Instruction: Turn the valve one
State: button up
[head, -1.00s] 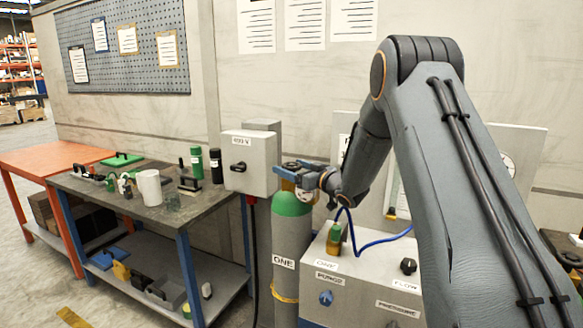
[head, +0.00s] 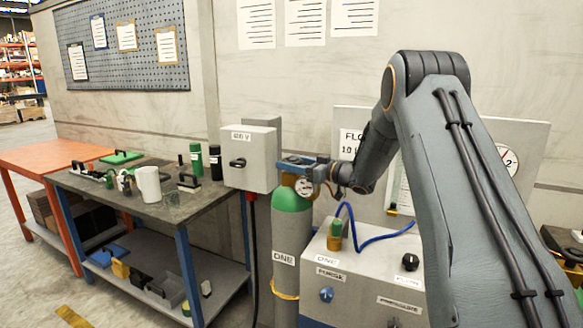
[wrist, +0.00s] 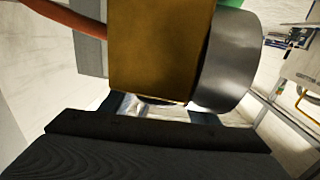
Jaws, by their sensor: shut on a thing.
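The green-topped grey gas cylinder (head: 292,240) labelled ONE stands between the workbench and the grey control box. Its brass valve body (wrist: 163,50) fills the upper middle of the wrist view, with the grey side of a round gauge (wrist: 226,62) beside it. The gauge face (head: 304,187) shows just under my gripper in the head view. My gripper (head: 290,163) reaches in from the right at the cylinder's top, its blue fingers shut on valve one. The gripped part is mostly hidden by the fingers and the brass body.
A grey switch box (head: 249,160) on the wall is close to the left of my gripper. The control box (head: 355,270) with knobs and a blue hose (head: 375,240) stands to the right. The workbench (head: 140,205) at left holds bottles, a white cup and tools.

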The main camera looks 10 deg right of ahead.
jog(key=shift+w+f+n+g+y+b, duration=0.1)
jog(key=shift+n+g+y+b, duration=0.65)
jog(key=shift+g, duration=0.25)
jog(key=shift+n+g+y, duration=0.45)
jog(key=shift+n+g, duration=0.1)
jog(key=shift+g, duration=0.15)
jog(key=o, duration=1.1)
jog(key=shift+c, duration=0.2)
jog(key=shift+b+v, duration=1.2)
jog(key=shift+v, duration=2.8)
jog(key=shift+a, duration=0.1)
